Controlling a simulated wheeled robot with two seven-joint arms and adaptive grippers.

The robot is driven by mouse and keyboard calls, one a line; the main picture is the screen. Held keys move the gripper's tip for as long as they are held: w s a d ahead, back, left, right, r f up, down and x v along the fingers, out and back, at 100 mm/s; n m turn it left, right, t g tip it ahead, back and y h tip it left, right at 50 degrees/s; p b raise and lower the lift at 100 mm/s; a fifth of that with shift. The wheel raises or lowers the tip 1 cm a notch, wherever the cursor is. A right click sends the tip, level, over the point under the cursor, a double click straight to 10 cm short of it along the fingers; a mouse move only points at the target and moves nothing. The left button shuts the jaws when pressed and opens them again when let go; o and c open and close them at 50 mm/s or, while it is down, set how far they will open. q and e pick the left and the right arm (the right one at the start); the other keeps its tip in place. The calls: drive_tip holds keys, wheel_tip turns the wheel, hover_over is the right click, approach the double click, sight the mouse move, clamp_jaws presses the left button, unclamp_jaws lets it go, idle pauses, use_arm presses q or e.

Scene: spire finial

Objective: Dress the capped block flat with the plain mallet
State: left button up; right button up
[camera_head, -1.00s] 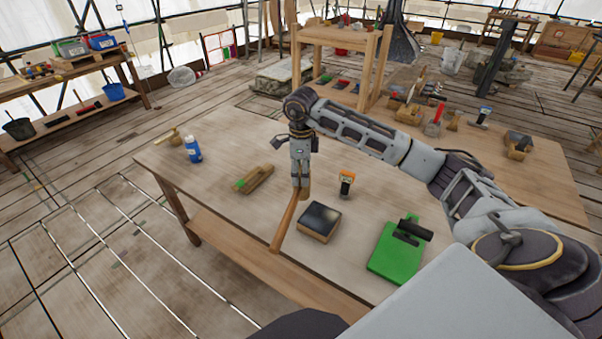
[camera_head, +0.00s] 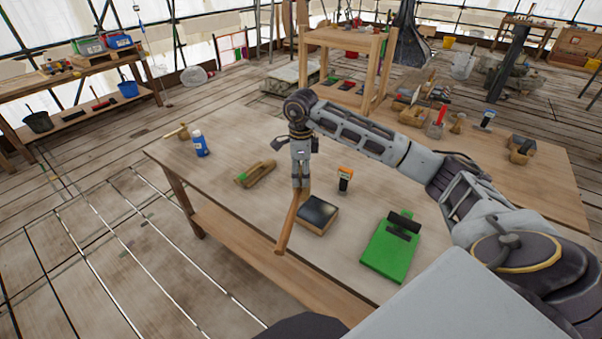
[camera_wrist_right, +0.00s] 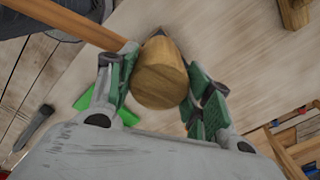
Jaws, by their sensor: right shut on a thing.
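The mallet has a plain wooden head and a long brown handle (camera_head: 289,228). My right gripper (camera_head: 301,187) is shut on the mallet; the wooden head (camera_wrist_right: 160,75) sits between its green-padded fingers in the right wrist view, and the handle runs off to the upper left there. In the head view the handle slants down toward the table's front edge. The block (camera_head: 317,214) with a dark top and wooden sides lies flat on the table, just right of the mallet. From this angle I cannot tell whether they touch. My left gripper is out of view.
On the same table (camera_head: 230,150) are a blue bottle (camera_head: 200,144), a wooden tool with a green spot (camera_head: 256,173), an orange-topped black tool (camera_head: 345,178), a green board with a black bar (camera_head: 391,248) and a small wooden mallet (camera_head: 177,132). The left front surface is bare.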

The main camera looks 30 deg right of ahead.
idle(0.5)
drive_tip(key=shift+f+b, duration=1.35)
drive_tip(key=shift+f, duration=1.1)
drive_tip(key=shift+f+b, duration=1.45)
drive_tip(key=shift+f, duration=0.5)
drive_tip(key=shift+r, duration=0.2)
drive_tip(key=shift+r+p, duration=1.2)
drive_tip(key=shift+r, duration=0.75)
